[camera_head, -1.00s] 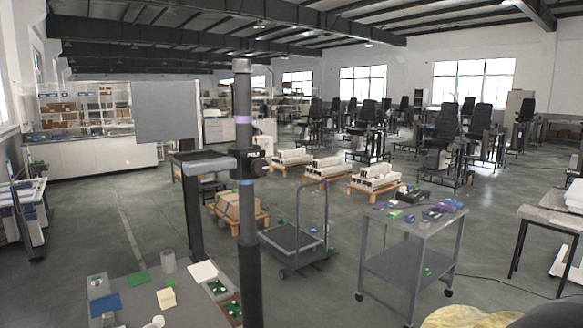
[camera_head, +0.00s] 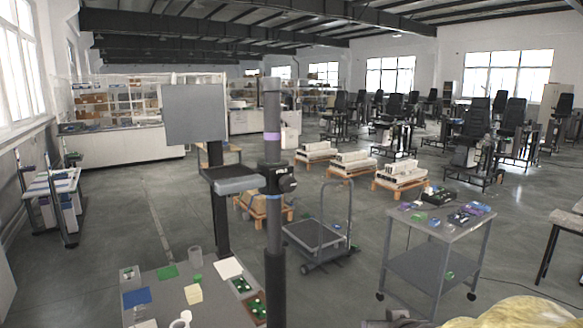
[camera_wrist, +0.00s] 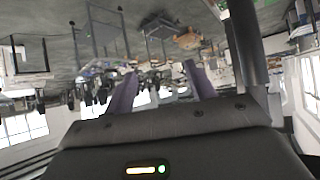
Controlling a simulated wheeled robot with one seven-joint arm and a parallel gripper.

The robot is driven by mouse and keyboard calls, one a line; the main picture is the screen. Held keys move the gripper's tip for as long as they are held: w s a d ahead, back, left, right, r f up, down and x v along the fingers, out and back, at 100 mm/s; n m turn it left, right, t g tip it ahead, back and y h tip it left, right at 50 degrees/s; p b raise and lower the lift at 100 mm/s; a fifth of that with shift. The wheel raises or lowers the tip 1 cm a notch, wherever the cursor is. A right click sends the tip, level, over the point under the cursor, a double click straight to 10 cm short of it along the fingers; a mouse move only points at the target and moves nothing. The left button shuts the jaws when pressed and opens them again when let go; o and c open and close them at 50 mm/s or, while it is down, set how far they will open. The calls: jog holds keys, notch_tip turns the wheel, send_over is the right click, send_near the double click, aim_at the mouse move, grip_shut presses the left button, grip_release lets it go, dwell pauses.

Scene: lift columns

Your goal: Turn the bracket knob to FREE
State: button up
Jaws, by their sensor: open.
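A dark upright column (camera_head: 273,235) with purple and blue bands stands left of centre in the head view. A bracket collar (camera_head: 270,174) is around it between the bands. A round dark knob (camera_head: 288,184) sticks out on the collar's right side. Small white lettering shows by the knob but is too small to read. My gripper (camera_wrist: 163,85) is open and empty in the wrist view, which is upside down. A dark post (camera_wrist: 248,45) stands right of its fingers; I cannot make out the knob there.
A table (camera_head: 225,318) with small coloured items and a mug is in front at the lower left. A grey cart (camera_head: 425,268) with tools stands at right, and a platform trolley (camera_head: 318,236) lies between. A grey panel (camera_head: 194,114) stands behind the column. Open floor is at left.

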jog(key=a+r+n+t+y+p, duration=0.1)
jog(key=a+r+n+y+p, duration=0.1)
jog(key=r, duration=0.6)
jog(key=a+r+n+t+y+p, duration=0.1)
jog(key=a+r+y+p, duration=0.1)
jog(key=r+y, duration=0.3)
jog(key=a+r+n+t+y+p, duration=0.1)
jog(key=a+r+n+y+p, duration=0.1)
jog(key=r, duration=1)
jog(key=shift+w+a+n+y+p, duration=0.15)
jog(key=shift+a+n+y+p, duration=0.2)
jog(key=shift+a+y, duration=0.65)
jog(key=shift+w+a, duration=0.15)
jog(key=shift+a, duration=0.05)
jog(key=p, duration=0.6)
send_near(290, 185)
jog(key=x, duration=0.9)
jog(key=shift+w+a+f, duration=0.1)
jog(key=shift+w+a, duration=0.1)
jog(key=shift+w, duration=0.2)
jog(key=shift+s, duration=0.2)
